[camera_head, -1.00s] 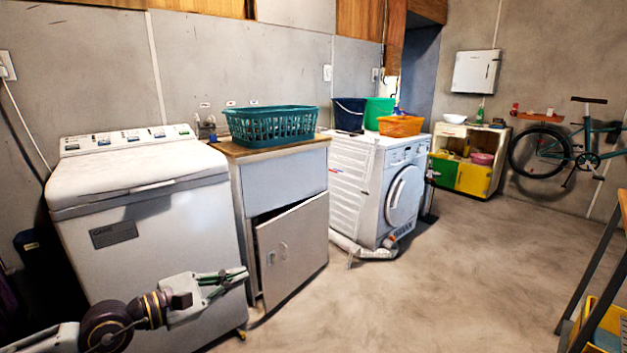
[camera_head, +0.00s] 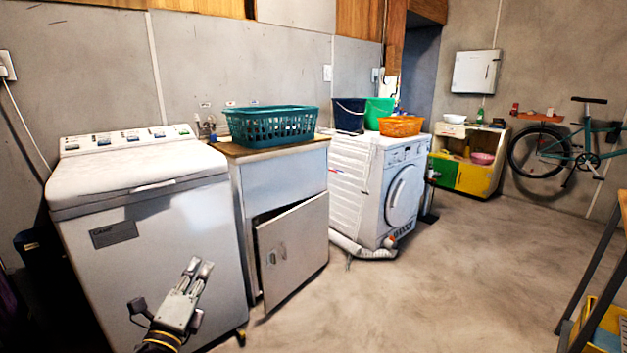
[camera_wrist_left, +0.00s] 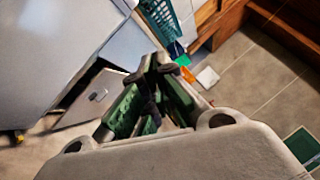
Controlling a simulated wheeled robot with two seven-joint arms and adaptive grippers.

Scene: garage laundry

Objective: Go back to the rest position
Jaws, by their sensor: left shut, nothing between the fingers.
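My left gripper (camera_head: 199,268) is low at the left of the head view, in front of the white top-loading washer (camera_head: 150,255). Its fingers point up and slightly right, and it is shut and empty. In the left wrist view its fingers (camera_wrist_left: 158,62) meet at the tips, with green inner pads showing and nothing between them. It looks clear of the washer and of the sink cabinet (camera_head: 285,180). My right gripper is not in view.
The sink cabinet's door (camera_head: 293,250) hangs partly open. A teal basket (camera_head: 270,125) sits on the cabinet top. A front-loading washer (camera_head: 378,190) stands to the right with a hose at its foot. The concrete floor (camera_head: 450,270) is clear in the middle. A table leg (camera_head: 600,275) is at right.

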